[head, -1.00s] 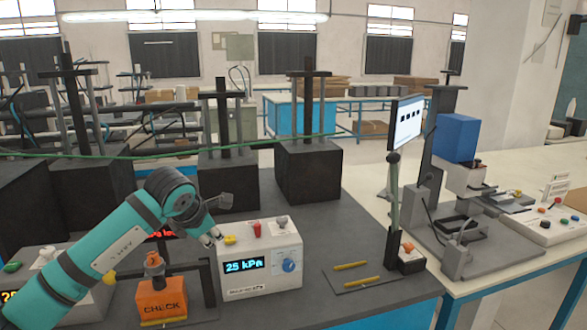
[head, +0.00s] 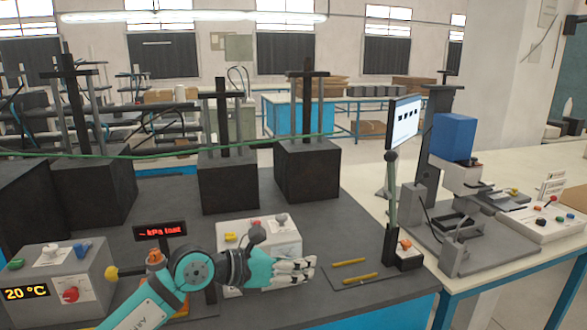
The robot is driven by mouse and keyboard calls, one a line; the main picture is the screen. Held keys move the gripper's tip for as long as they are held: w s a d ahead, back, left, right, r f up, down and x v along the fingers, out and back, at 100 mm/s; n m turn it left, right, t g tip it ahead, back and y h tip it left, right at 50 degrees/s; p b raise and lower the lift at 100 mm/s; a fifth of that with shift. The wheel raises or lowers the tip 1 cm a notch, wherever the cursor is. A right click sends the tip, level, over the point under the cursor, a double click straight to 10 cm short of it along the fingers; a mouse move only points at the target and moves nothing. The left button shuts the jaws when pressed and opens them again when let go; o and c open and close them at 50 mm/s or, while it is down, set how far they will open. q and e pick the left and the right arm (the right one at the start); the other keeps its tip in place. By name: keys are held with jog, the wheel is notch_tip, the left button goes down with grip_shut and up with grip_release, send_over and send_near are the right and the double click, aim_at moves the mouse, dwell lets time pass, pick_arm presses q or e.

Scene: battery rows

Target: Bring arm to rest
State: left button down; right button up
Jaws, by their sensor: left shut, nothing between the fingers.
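My left arm reaches in from the bottom of the head view, with its teal and dark links low over the dark grey bench (head: 345,210). My left gripper (head: 308,270) points right, in front of the white pressure box (head: 245,236), and is shut and empty. It hides the lower part of that box, including its display. The arm hides most of the orange block (head: 155,262) left of it. My right gripper is not in view.
A small red-lettered display (head: 160,230) stands behind the arm. A grey box reading 20 °C (head: 50,265) is at left. A dark plate with two yellow sticks (head: 355,277) lies right of the gripper. A monitor (head: 404,123) and a blue-topped machine (head: 455,137) stand further right.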

pick_arm(q)
jog(key=s+d+r+n+h, duration=0.2)
jog(key=s+r+n+h, duration=0.1)
jog(key=h, duration=0.1)
jog(key=s+a+r+n+t, duration=0.2)
jog(key=a+r+n+t, duration=0.3)
jog(key=n+t, duration=0.7)
jog(key=s+a+f+n+g+y, duration=0.1)
jog(key=s+a+f+n+y, duration=0.2)
jog(key=a+f+n+y, duration=1.75)
jog(key=s+f+n+g+h, duration=0.2)
jog(key=s+f+n+g, duration=0.5)
jog(key=s+f, duration=0.25)
jog(key=s+d+f+n+g+h, duration=0.1)
jog(key=s+f+g, duration=0.2)
jog(key=s, duration=0.5)
jog(key=s+f+n+g+h, duration=0.1)
jog(key=s+f+g, duration=0.25)
jog(key=s, duration=0.45)
notch_tip(320, 180, down, 24)
jog(key=g, duration=0.2)
jog(key=s+a+f, duration=0.2)
jog(key=s+f, duration=1.6)
jog(key=shift+s+a+g, duration=0.15)
jog(key=shift+a+g, duration=0.15)
jog(key=shift+g, duration=0.15)
